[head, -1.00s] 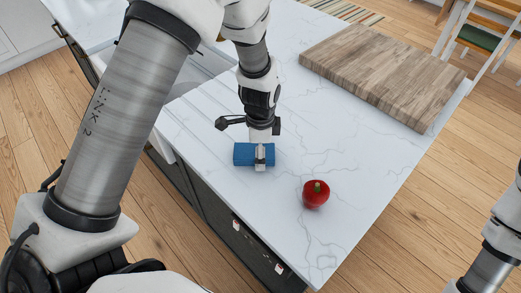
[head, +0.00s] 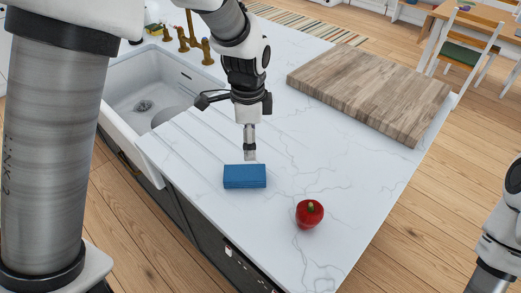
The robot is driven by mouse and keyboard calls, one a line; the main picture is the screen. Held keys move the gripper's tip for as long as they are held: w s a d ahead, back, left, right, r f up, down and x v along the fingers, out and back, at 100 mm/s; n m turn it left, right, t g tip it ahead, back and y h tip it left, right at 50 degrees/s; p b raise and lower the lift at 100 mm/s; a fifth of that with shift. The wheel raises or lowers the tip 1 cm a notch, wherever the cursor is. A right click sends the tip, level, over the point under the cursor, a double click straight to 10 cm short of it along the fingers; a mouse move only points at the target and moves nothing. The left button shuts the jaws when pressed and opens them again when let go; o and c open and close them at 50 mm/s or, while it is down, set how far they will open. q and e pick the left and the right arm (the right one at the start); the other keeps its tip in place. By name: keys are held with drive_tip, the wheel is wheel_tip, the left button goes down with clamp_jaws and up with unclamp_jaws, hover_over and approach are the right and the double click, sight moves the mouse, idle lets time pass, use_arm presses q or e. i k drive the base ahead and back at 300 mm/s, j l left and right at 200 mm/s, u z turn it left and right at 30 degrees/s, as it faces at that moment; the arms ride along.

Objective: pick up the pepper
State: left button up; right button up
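The red pepper (head: 309,215) with a green stem stands on the white marble counter in the head view, right of a blue block-like item (head: 245,177). My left gripper (head: 249,156) points down just behind the blue item, up and left of the pepper and apart from it. Its fingers show as one narrow shape, so I cannot tell whether they are open or shut. Nothing shows held in it. My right arm enters at the right edge, and its gripper is out of view.
A thick wooden cutting board (head: 372,88) lies on the back right of the counter (head: 345,180). A white sink (head: 150,95) with a brass faucet (head: 190,38) is at the left. The counter around the pepper is clear.

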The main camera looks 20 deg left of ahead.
sight(309, 213)
drive_tip(key=l+u, duration=0.2)
drive_tip(key=l, duration=0.25)
drive_tip(key=k+l+u, duration=0.2)
drive_tip(key=l, duration=0.2)
drive_tip(key=l+u, duration=0.25)
drive_tip(key=l, duration=0.2)
